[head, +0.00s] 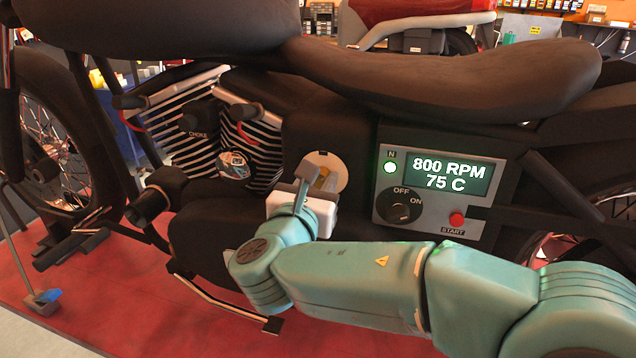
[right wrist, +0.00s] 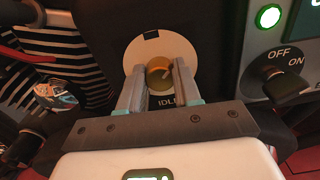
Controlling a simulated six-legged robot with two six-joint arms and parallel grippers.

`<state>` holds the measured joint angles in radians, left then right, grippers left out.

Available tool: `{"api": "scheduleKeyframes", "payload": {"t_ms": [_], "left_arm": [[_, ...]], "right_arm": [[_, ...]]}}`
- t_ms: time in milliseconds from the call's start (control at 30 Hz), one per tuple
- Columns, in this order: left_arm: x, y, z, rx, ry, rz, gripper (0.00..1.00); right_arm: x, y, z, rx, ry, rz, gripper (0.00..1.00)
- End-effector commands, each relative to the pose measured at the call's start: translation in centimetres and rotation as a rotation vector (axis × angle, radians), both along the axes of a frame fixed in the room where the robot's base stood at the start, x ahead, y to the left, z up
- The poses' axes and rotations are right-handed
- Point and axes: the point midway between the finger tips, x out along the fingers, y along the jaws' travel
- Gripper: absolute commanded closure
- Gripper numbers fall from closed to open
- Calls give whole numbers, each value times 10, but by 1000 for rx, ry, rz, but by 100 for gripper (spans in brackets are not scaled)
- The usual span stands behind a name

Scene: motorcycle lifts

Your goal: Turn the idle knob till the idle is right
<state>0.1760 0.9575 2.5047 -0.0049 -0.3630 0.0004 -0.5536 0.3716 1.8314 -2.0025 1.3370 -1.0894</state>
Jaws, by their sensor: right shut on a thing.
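The idle knob is a small brass knob (right wrist: 159,76) on a pale round dial plate (right wrist: 188,52) marked IDLE, with a black mark at its upper edge. My right gripper (right wrist: 158,84) is shut on the knob, one finger on each side. In the head view the right gripper (head: 318,180) is at the same dial (head: 336,165) and partly hides the knob. The display (head: 449,175) reads 800 RPM and 75 C. A green N light (head: 390,168) is lit beside it. My left gripper is not in view.
Right of the dial are the OFF/ON switch (head: 399,206) and the red START button (head: 456,219). The CHOKE knob (head: 197,119) is to the left. The seat (head: 450,85) overhangs above. The motorcycle stands over a red floor (head: 120,290).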

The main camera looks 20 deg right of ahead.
Motion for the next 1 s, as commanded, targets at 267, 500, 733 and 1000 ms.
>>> {"api": "scheduleKeyframes", "payload": {"t_ms": [267, 500, 733, 1000], "left_arm": [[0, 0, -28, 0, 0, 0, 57], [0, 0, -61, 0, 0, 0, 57], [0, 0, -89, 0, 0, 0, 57], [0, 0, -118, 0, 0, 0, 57]], "right_arm": [[-1, 0, -4, 115, -83, 1, 98], [-2, 0, -6, 293, -203, 1, 98], [-2, 0, -6, 475, -324, 1, 98], [-2, -1, -5, 678, -460, -1, 98]]}}
